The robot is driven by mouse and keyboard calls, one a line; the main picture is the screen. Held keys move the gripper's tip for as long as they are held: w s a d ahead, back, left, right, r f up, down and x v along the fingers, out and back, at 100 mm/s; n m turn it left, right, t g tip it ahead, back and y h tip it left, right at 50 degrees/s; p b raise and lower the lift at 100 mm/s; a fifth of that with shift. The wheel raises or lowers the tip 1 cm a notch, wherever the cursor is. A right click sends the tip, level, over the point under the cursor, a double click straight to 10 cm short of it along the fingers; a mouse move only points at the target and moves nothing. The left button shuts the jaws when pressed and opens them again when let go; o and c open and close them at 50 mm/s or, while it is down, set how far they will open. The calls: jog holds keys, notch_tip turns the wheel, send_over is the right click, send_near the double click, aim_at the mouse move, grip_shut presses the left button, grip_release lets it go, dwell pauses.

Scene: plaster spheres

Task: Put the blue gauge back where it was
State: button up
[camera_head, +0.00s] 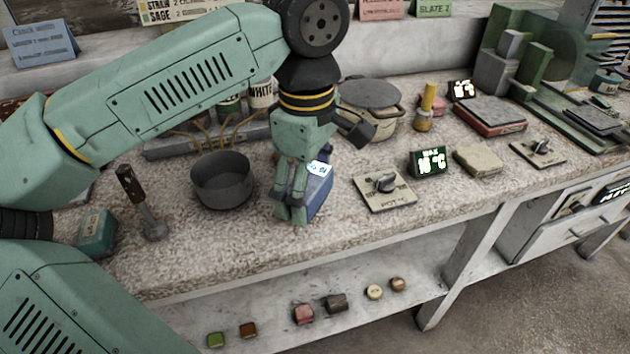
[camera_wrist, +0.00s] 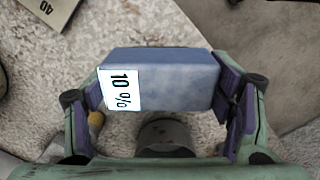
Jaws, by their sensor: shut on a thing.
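The blue gauge (camera_head: 318,192) is a small blue block with a white label. In the wrist view the blue gauge (camera_wrist: 175,75) lies between both fingers, and its label reads "10 %". My gripper (camera_head: 292,208) points down at the front part of the bench, between the dark pot and the knob plate. In the wrist view my gripper (camera_wrist: 160,90) is shut on the gauge, with a finger at each end. Whether the gauge's underside touches the bench top is hard to tell.
A dark pot (camera_head: 223,180) stands left of my gripper. A knob plate (camera_head: 384,188) lies to the right, with a green display (camera_head: 428,161) and a tan block (camera_head: 478,159) beyond. A lidded pot (camera_head: 371,106) stands behind. Several small blocks lie on the lower shelf (camera_head: 270,325).

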aim_at(315, 166)
jog(key=w, duration=0.1)
jog(key=w+d, duration=0.1)
jog(key=w, duration=0.1)
jog(key=shift+w+f, duration=0.1)
jog(key=shift+f, duration=0.05)
jog(key=shift+f+p, duration=0.65)
jog(key=shift+f, duration=1.15)
jog(key=shift+f, duration=0.2)
jog(key=o, duration=1)
jog(key=shift+o, duration=0.2)
jog(key=shift+r, duration=0.1)
notch_tip(315, 166, up, 12)
jog(key=shift+r+b, duration=0.15)
jog(key=shift+b, duration=0.55)
